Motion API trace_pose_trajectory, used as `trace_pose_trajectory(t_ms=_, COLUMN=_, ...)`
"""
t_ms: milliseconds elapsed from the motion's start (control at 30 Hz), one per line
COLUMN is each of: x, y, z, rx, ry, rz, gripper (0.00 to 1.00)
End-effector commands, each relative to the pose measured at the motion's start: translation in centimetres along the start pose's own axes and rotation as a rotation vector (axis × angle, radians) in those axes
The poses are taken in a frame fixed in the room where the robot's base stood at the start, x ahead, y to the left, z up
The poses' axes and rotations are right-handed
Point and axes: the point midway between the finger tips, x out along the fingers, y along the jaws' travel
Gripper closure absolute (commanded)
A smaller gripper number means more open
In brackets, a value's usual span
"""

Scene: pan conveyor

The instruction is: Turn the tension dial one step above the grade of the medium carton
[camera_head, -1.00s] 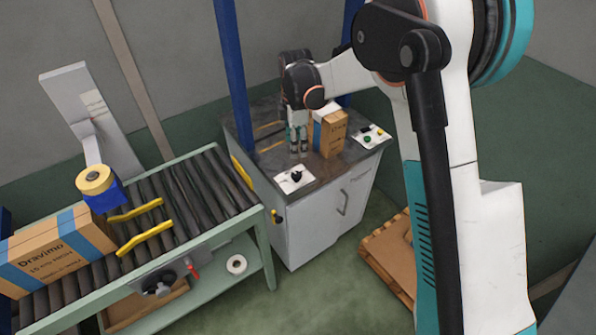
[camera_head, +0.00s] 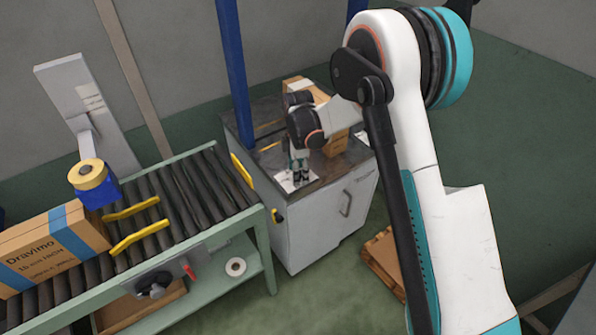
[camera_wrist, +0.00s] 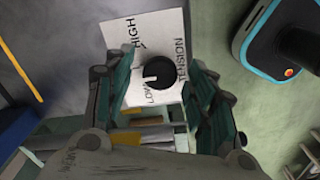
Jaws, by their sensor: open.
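The tension dial is a black round knob (camera_wrist: 158,72) on a white plate (camera_wrist: 120,32) marked HIGH, LOW and TENSION in the wrist view. Its white notch is on the left side, near the word LOW. My gripper (camera_wrist: 162,80) is open, its fingers appearing on either side of the knob. Whether they touch it cannot be told. In the head view my gripper (camera_head: 299,172) is over the plate (camera_head: 284,183) on the cabinet top. A brown carton (camera_head: 338,146) stands behind, partly hidden by my arm. A carton marked Dravimo (camera_head: 50,250) lies on the conveyor; its smaller print is unclear.
The roller conveyor (camera_head: 200,203) with yellow guides (camera_head: 135,238) runs left of the grey cabinet (camera_head: 318,222). A tape roll (camera_head: 235,267) sits on the lower shelf. A pallet (camera_head: 385,262) is on the floor at right.

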Motion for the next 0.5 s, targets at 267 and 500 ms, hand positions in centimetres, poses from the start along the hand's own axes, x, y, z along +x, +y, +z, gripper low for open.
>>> trace_pose_trajectory(t_ms=267, x=-0.02, y=0.0, z=0.0, rx=0.0, ry=0.0, rz=0.0, gripper=0.67)
trace_pose_trajectory(t_ms=500, x=-0.02, y=0.01, z=0.0, rx=0.0, ry=0.0, rz=0.0, gripper=0.94)
